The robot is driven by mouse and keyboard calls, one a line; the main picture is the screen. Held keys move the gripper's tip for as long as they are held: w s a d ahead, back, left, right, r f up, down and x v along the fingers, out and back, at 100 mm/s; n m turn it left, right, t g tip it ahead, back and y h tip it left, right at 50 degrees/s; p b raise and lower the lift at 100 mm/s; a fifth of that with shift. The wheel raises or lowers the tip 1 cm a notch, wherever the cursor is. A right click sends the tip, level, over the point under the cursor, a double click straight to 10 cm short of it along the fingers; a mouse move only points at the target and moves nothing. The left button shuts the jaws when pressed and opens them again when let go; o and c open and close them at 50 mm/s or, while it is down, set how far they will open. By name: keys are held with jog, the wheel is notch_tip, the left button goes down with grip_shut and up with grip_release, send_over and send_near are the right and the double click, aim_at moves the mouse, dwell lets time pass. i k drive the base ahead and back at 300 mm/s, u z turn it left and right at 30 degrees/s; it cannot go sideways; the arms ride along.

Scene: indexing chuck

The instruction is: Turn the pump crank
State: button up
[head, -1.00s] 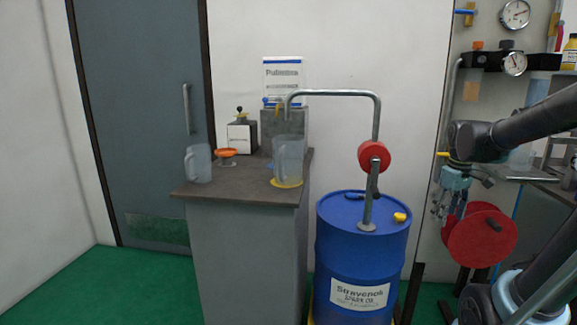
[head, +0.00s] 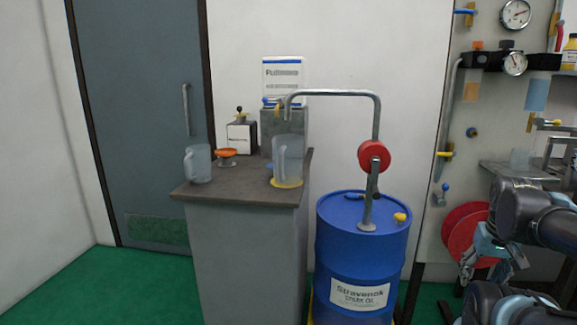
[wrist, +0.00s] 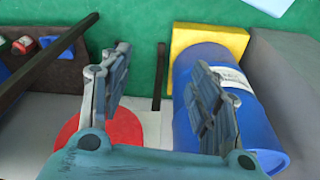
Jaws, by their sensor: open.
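The pump stands on a blue drum (head: 362,250) and has a red round body (head: 374,155) on a grey post. A grey pipe (head: 330,94) bends from it over the cabinet. A dark crank arm (head: 373,184) appears to hang below the red body, close to the post; its handle is hard to make out. My gripper (head: 478,264) is low, right of the drum and apart from it. In the wrist view my gripper (wrist: 160,85) is open and empty, with the blue drum (wrist: 240,118) beyond its right finger. The crank is not visible there.
A cabinet (head: 243,240) left of the drum bears a clear jug (head: 288,160) under the spout, another jug (head: 198,163) and an orange funnel (head: 227,153). A red disc (head: 462,225) and panel with gauges (head: 514,64) stand right. Green floor is clear at front left.

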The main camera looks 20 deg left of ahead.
aim_at(375, 160)
jog(key=u, duration=1.55)
jog(key=k, duration=1.15)
jog(key=z, duration=0.4)
